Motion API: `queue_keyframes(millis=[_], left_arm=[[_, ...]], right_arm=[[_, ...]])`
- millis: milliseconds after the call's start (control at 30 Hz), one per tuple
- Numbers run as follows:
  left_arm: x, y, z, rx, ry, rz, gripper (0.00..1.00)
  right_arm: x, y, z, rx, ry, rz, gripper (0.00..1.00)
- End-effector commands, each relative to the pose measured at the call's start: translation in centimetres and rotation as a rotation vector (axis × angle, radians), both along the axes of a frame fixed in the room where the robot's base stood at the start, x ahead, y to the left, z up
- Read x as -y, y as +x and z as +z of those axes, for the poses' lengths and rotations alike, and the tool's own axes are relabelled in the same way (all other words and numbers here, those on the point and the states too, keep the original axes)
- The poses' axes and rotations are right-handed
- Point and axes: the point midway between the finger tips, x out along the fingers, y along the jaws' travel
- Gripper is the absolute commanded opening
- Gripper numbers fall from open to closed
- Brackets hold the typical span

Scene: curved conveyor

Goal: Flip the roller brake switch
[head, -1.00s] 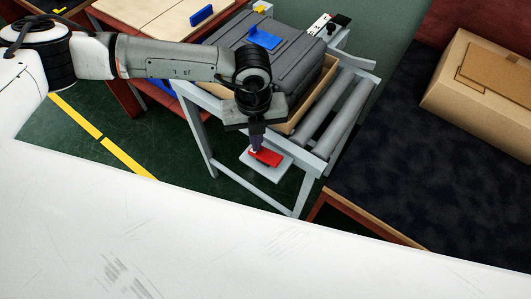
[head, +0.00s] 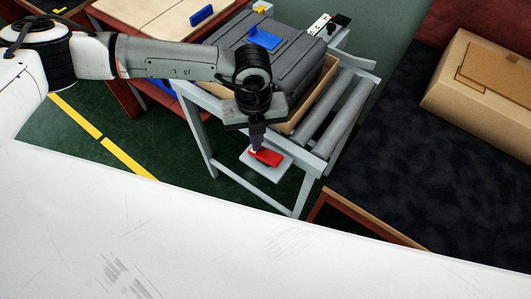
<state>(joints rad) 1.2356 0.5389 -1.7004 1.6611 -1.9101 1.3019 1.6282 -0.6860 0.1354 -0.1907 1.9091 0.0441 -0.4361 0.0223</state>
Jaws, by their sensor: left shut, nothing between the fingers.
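The red brake switch (head: 267,158) sits on a light grey plate (head: 281,168) at the near side of the roller conveyor (head: 315,158). My left gripper (head: 256,149) points down at the switch's left end. Its fingers are shut with nothing between them, and the tips are at or very close to the red part. Whether they touch it I cannot tell. My right gripper is not in view.
A dark grey case (head: 285,72) with a blue handle lies in a cardboard tray on the conveyor, beside bare rollers (head: 345,115). A cardboard box (head: 480,90) stands on the dark-topped table (head: 400,180) at right. A white surface fills the foreground.

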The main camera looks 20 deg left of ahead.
Motion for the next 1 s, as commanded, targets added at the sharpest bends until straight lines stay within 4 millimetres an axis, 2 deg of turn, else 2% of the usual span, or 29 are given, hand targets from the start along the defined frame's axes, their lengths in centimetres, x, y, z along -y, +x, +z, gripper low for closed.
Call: queue_keyframes(millis=[33, 100, 700, 1000], left_arm=[[0.1, -0.8, -1.7, -0.015, 0.000, -0.003, 0.00], [0.1, -0.8, -1.4, -0.015, 0.000, -0.003, 0.00], [-0.1, -0.9, 4.7, -0.016, -0.003, -0.001, 0.00], [0.0, -0.8, 5.0, -0.015, -0.003, -0.002, 0.00]], right_arm=[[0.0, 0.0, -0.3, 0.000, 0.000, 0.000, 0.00], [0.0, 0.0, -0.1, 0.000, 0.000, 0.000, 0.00], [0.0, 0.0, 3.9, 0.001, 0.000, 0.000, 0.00], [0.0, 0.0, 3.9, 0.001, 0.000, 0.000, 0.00]])
